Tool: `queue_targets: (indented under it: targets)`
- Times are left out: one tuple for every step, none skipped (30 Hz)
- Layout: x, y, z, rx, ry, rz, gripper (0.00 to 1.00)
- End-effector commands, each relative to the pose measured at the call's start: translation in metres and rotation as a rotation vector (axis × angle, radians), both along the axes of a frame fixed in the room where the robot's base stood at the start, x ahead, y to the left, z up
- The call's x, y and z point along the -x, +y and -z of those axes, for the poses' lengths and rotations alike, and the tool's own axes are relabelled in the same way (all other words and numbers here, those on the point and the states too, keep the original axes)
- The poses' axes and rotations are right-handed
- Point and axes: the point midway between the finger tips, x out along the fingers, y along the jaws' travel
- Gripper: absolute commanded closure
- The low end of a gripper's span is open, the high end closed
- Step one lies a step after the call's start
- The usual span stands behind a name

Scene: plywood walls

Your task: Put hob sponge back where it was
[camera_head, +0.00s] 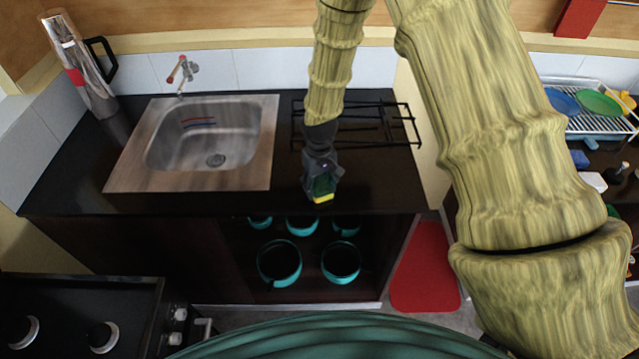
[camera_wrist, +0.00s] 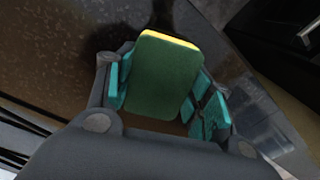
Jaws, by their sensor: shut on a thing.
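The hob sponge (camera_head: 323,187) is green with a yellow layer along one side. My gripper (camera_head: 321,178) is shut on it, over the front part of the dark counter between the sink and the hob. In the wrist view the sponge (camera_wrist: 165,75) stands between the teal pads of my gripper (camera_wrist: 165,100), its green face toward the camera and its yellow edge at the top. The hob (camera_head: 385,125) is a black grate on the counter, partly hidden behind my arm. I cannot tell whether the sponge touches the counter.
A steel sink (camera_head: 205,145) with a tap (camera_head: 182,72) is left of my gripper. A tall metal jug (camera_head: 78,65) stands in the back left corner. Teal pots (camera_head: 279,263) sit on open shelves below the counter. A dish rack (camera_head: 600,120) with plates is at the right.

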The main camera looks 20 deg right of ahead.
Motion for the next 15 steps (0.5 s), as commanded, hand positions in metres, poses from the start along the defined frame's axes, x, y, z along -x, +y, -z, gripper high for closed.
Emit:
queue_targets:
  targets:
    - [-0.0001, 0.0000, 0.0001, 0.000, 0.000, 0.000, 0.74]
    - [-0.0001, 0.0000, 0.0001, 0.000, 0.000, 0.000, 0.74]
    - [-0.0001, 0.0000, 0.0003, 0.000, 0.000, 0.000, 0.74]
    - [0.0000, 0.0000, 0.0008, 0.000, 0.000, 0.000, 0.74]
    - [0.0000, 0.0000, 0.0017, 0.000, 0.000, 0.000, 0.74]
    - [0.0000, 0.0001, 0.0028, 0.000, 0.000, 0.000, 0.74]
    - [0.0000, 0.0001, 0.0035, 0.000, 0.000, 0.000, 0.74]
    - [-0.0001, 0.0000, 0.0028, 0.000, 0.000, 0.000, 0.44]
    - [-0.0001, 0.0000, 0.0025, 0.000, 0.000, 0.000, 0.37]
    - [-0.0001, 0.0000, 0.0024, 0.000, 0.000, 0.000, 0.31]
    - [-0.0001, 0.0000, 0.0024, 0.000, 0.000, 0.000, 0.26]
    - [-0.0001, 0.0000, 0.0024, 0.000, 0.000, 0.000, 0.26]
    - [-0.0001, 0.0001, 0.0024, 0.000, 0.000, 0.000, 0.26]
    - [-0.0001, 0.0001, 0.0024, 0.000, 0.000, 0.000, 0.26]
    - [-0.0001, 0.0001, 0.0024, 0.000, 0.000, 0.000, 0.26]
